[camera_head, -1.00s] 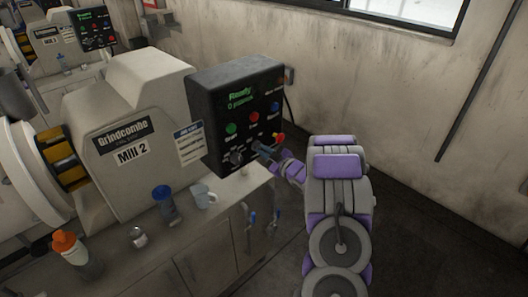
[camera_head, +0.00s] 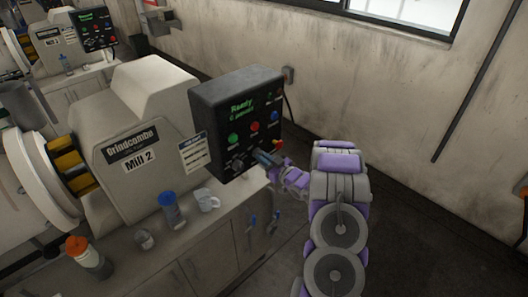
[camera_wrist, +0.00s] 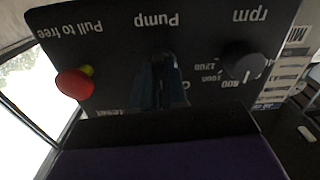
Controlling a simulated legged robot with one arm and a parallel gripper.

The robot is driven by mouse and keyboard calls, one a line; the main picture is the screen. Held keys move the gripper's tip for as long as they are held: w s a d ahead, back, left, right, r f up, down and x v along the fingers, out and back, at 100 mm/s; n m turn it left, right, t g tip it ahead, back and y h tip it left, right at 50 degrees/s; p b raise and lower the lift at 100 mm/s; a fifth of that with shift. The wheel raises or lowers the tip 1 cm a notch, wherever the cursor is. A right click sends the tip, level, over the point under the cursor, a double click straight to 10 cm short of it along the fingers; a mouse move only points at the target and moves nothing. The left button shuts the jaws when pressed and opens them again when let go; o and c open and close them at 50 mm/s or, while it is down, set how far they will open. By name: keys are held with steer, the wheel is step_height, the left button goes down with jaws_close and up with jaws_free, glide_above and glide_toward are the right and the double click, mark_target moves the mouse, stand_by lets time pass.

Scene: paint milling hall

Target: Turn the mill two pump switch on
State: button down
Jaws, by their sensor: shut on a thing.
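The Mill 2 control box (camera_head: 205,100) is a dark panel with a green "Ready" display, a green, a red and a blue button, and knobs low on its face. My gripper (camera_head: 266,158) is at the lower part of this panel. In the wrist view the panel appears upside down. There my gripper (camera_wrist: 160,85) is shut on the pump switch (camera_wrist: 158,56) under the "Pump" label. The fingers hide most of the switch, so its exact setting cannot be read.
In the wrist view, a red "Pull to free" button (camera_wrist: 75,83) and a black rpm knob (camera_wrist: 240,62) flank the switch. Bare floor lies right of the cabinet.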

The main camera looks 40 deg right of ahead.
steer(key=shift+r+m+p, duration=0.1)
steer(key=shift+m+p, duration=2.85)
steer(key=shift+m, duration=0.55)
steer(key=c, duration=1.2)
jaws_free()
steer(key=shift+d, duration=0.2)
steer(key=shift+o, duration=0.2)
steer(key=shift+s+a, duration=0.1)
steer(key=shift+s, duration=0.05)
steer(key=s+d, duration=0.1)
steer(key=s, duration=1.6)
steer(key=shift+d+f+b, duration=0.2)
steer(key=shift+d+b, duration=0.1)
steer(key=shift+b, duration=0.05)
